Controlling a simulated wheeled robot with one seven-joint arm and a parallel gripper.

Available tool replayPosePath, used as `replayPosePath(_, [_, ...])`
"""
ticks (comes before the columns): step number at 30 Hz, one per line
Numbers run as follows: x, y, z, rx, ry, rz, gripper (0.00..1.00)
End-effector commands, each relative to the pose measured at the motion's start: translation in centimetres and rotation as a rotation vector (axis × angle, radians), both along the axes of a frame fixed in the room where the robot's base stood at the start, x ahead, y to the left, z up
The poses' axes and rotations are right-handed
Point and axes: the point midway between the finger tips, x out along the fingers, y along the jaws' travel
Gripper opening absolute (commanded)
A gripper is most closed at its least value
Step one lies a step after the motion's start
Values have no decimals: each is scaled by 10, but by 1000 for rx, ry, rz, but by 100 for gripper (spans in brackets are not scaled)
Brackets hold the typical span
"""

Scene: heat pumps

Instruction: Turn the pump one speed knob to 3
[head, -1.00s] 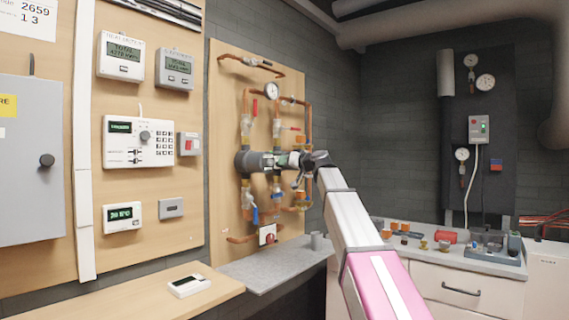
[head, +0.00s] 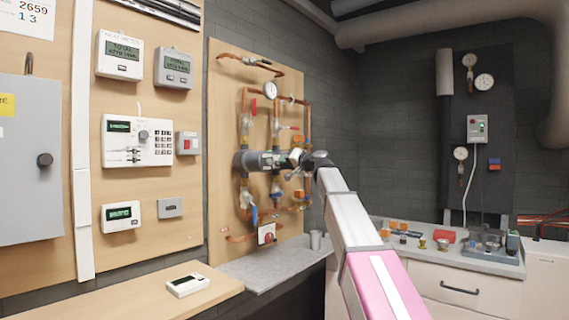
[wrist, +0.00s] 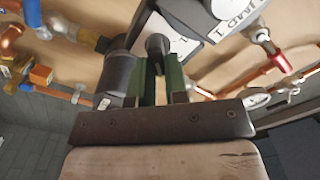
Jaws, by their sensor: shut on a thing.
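The pump one assembly is a dark grey cylindrical body (head: 262,160) on the copper pipework of the wooden panel. In the wrist view a white label reading PUMP 1 (wrist: 236,28) appears upside down at the top. My gripper (wrist: 158,62) has green-faced fingers, shut on a small dark grey knob (wrist: 157,42) between their tips. The knob's pointer and scale marks are hidden or too small to read. In the head view my gripper (head: 297,159) is at the pump's right end, and the knob cannot be made out there.
Copper pipes with valves and a gauge (head: 270,90) surround the pump closely. A counter (head: 470,262) with small parts stands at the right. Wall controllers (head: 138,140) hang at the left.

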Motion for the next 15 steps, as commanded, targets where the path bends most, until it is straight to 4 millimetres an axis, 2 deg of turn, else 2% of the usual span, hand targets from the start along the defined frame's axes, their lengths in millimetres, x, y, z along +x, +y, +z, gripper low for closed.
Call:
replayPosePath(10, [0, 0, 0, 3, 4, 0, 0])
replayPosePath(11, [0, 0, 0, 3, 4, 0, 24])
replayPosePath(12, [0, 0, 0, 3, 4, 0, 37])
replayPosePath(15, [0, 0, 0, 2, 3, 0, 39])
